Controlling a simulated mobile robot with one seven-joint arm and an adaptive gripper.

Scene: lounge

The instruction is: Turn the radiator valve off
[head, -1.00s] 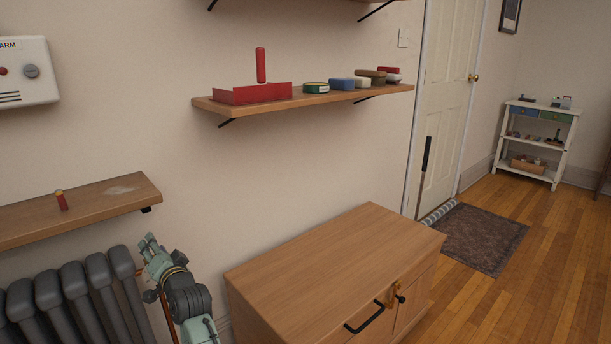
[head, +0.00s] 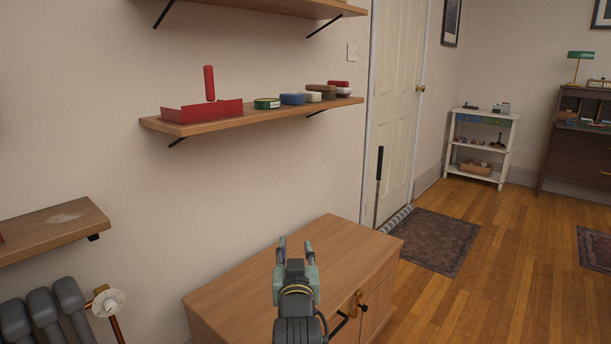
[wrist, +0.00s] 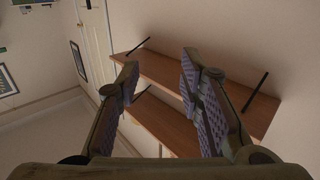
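The radiator valve (head: 108,302) has a round pale handwheel on a copper pipe at the right end of the dark grey radiator (head: 45,312), at the lower left of the head view. My gripper (head: 296,247) is in front of the wooden cabinet in the head view, well to the right of the valve and apart from it. In the wrist view my gripper (wrist: 160,85) has its two padded fingers spread, with nothing between them. The valve is not in the wrist view.
A low wooden cabinet (head: 250,275) stands between the radiator and the door. A small shelf (head: 50,230) is above the radiator. A longer shelf (head: 270,115) holds a red tray and several small items. Open wooden floor (head: 500,270) lies to the right.

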